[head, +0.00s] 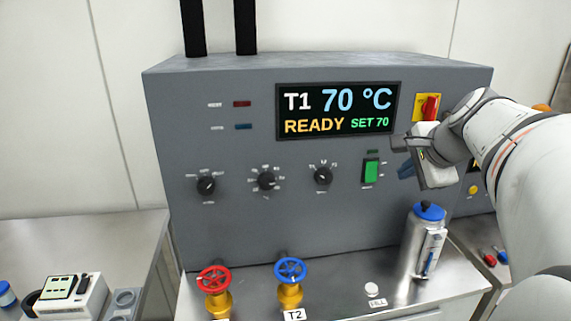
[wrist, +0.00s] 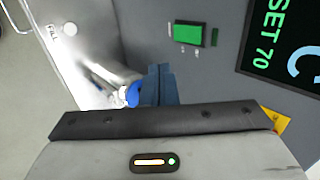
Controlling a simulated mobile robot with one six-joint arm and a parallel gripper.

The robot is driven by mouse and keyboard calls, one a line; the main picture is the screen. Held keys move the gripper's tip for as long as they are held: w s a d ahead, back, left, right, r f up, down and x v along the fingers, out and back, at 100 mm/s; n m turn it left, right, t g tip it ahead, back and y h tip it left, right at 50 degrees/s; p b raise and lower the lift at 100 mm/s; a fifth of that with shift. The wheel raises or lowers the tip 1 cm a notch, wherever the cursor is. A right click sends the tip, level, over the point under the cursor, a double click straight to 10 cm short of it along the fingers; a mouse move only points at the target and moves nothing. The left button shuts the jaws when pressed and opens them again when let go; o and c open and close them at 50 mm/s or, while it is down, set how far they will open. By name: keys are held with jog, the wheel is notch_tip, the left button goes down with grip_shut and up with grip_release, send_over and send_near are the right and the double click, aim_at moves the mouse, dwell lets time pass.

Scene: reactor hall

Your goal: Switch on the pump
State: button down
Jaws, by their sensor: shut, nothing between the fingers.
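A green rocker switch (head: 371,171) sits on the grey panel below the display's right end. It also shows in the wrist view (wrist: 188,33), with a small dark green lamp beside it. Its label is too small to read, and I cannot tell its position. My gripper (head: 404,170) is just right of the switch in the head view, in front of the panel. In the wrist view its blue-grey fingers (wrist: 160,78) are shut, empty, and appear apart from the switch. A red handle on a yellow plate (head: 428,107) is at the upper right, partly near my arm.
The display (head: 338,110) reads T1 70 °C, READY, SET 70. Several black knobs (head: 267,181) are on the panel. Red (head: 214,278) and blue (head: 290,270) valve wheels stand in front. A blue-capped metal bottle (head: 422,243) stands on the bench below my gripper.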

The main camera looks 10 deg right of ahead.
aim_at(371, 172)
jog(key=shift+f, duration=0.1)
jog(key=w+r+p+x, duration=0.1)
jog(key=p+x, duration=0.1)
jog(key=x, duration=1.1)
jog(key=shift+w+r, duration=0.3)
jog(key=shift+w, duration=0.15)
